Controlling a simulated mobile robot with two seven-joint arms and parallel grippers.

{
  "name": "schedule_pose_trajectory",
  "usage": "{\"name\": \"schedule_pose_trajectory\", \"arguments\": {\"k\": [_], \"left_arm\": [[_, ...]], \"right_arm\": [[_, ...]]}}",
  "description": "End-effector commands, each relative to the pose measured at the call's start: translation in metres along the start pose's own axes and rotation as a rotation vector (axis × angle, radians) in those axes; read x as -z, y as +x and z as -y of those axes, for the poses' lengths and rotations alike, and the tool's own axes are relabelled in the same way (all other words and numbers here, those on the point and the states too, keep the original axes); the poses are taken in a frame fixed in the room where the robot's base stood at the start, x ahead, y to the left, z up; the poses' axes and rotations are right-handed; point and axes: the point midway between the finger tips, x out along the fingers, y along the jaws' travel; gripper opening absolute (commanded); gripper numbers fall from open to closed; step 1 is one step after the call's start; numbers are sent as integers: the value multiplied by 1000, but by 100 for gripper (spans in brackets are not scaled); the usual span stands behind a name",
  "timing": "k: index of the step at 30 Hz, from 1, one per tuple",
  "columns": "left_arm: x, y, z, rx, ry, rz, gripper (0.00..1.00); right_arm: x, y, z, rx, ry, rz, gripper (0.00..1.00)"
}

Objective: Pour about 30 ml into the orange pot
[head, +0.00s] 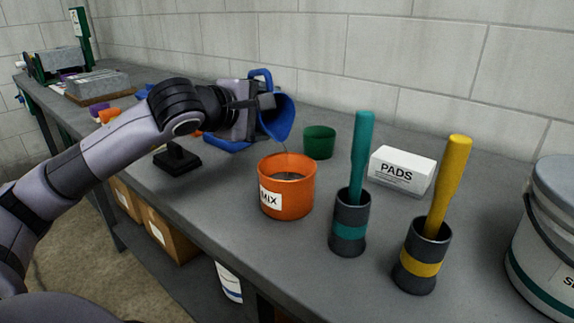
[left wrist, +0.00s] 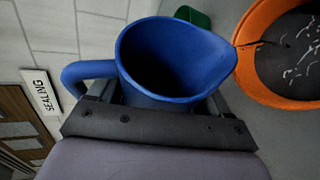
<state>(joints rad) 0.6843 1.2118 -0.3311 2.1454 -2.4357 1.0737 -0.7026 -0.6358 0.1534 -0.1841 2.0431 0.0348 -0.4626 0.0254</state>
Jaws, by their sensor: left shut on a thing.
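My left gripper (head: 262,103) is shut on a blue jug (head: 277,121) and holds it above the bench. The jug is tilted, its spout over the orange pot (head: 287,194) labelled MIX. A thin dark stream runs from the spout down into the pot. In the left wrist view the jug (left wrist: 150,92) has its handle at the left and its dark mouth facing the camera; how much it holds cannot be told. In that view the orange pot (left wrist: 246,72) has dark contents with pale streaks. My right gripper is not in view.
A green cup (head: 319,142) stands behind the pot. A teal-handled tool in a dark holder (head: 348,232), a yellow-handled one (head: 422,262), a PADS box (head: 403,170) and a lidded bucket (head: 547,225) stand to the right. The grey bench front is clear.

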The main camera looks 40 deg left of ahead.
Motion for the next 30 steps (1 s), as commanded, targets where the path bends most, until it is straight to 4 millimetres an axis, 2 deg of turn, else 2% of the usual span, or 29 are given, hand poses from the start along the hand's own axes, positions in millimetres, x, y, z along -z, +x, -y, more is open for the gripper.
{"name": "schedule_pose_trajectory", "arguments": {"k": [3,7,17,23,28,30], "left_arm": [[2,1,3,45,-121,30,44],[6,0,-6,89,-283,79,44],[6,-2,-9,120,-369,105,44],[7,2,5,175,-519,148,44],[8,0,-5,229,-665,191,44],[13,4,3,253,-719,205,44]], "right_arm": [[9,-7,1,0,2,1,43],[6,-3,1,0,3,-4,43],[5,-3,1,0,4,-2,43],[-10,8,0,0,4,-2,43],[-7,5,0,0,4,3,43],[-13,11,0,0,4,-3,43]]}}
